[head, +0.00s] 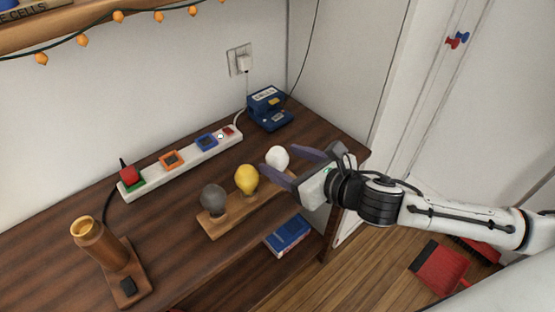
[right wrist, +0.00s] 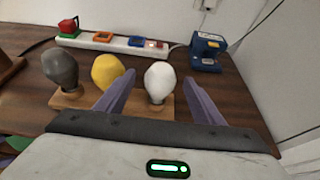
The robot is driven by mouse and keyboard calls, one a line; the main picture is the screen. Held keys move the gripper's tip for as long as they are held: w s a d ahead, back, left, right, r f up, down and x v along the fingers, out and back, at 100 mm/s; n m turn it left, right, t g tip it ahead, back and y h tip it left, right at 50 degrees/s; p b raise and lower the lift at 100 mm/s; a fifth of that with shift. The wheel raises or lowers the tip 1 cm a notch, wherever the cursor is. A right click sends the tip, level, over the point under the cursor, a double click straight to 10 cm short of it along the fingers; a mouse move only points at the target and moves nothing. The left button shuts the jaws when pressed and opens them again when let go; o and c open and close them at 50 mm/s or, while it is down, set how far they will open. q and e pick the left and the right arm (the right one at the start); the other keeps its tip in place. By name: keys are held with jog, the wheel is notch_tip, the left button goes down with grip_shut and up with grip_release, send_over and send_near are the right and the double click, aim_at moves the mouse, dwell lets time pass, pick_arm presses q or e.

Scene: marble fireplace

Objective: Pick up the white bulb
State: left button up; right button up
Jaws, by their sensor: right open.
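The white bulb (head: 277,157) stands upright at the right end of a wooden holder (head: 222,226), beside a yellow bulb (head: 246,178) and a dark grey bulb (head: 213,198). My right gripper (head: 278,163) comes in from the right, open, with its purple fingers near the white bulb. In the right wrist view the white bulb (right wrist: 159,82) appears between the two open fingers (right wrist: 163,92), apart from both. The lower part of the bulb is partly hidden by a finger in the head view. My left gripper is not in view.
A white power strip (head: 185,165) with coloured plugs and a blue device (head: 268,108) lie behind the holder. A wooden lamp base (head: 105,252) stands at left.

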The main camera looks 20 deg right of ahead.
jog(key=x, duration=0.3)
jog(key=shift+w, duration=0.15)
jog(key=c, duration=1.1)
